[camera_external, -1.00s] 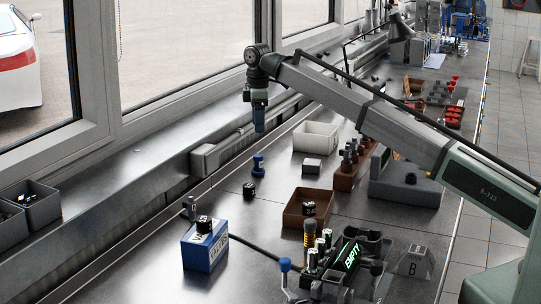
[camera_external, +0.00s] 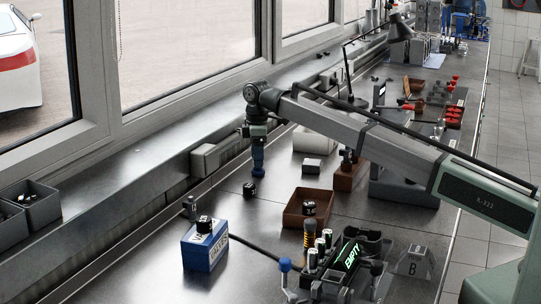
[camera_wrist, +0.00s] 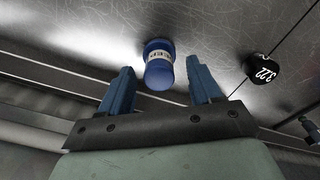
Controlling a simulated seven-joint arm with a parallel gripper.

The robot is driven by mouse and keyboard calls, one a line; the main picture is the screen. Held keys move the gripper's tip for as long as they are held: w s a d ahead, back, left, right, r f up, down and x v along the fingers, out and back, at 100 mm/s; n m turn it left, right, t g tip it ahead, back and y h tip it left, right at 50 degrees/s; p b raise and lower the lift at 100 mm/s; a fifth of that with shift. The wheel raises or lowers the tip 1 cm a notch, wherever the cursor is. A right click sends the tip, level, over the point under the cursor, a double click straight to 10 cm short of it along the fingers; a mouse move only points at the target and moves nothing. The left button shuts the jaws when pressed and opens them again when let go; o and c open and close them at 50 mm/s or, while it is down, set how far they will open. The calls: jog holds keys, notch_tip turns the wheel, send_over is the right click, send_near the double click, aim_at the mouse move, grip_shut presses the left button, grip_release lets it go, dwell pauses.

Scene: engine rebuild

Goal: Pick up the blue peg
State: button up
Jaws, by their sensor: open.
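The blue peg (camera_wrist: 159,66) stands on the dark bench, a short cylinder with a pale lettered band and a wider blue base. In the external view the peg (camera_external: 258,170) is partly covered by my gripper (camera_external: 258,147), which points down right over it. In the wrist view the blue fingers of my gripper (camera_wrist: 160,68) are apart, one to each side of the peg. Gaps show between the peg and both fingers, and nothing is held.
A black numbered piece (camera_wrist: 263,68) stands near the peg; it also shows in the external view (camera_external: 249,189). A small white block (camera_external: 312,165) and a brown tray (camera_external: 293,218) lie to the right. A blue box (camera_external: 204,250) stands nearer the camera.

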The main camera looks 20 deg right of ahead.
notch_tip(320, 180, down, 2)
jog(key=shift+f, duration=0.1)
grip_shut()
dwell(0.6)
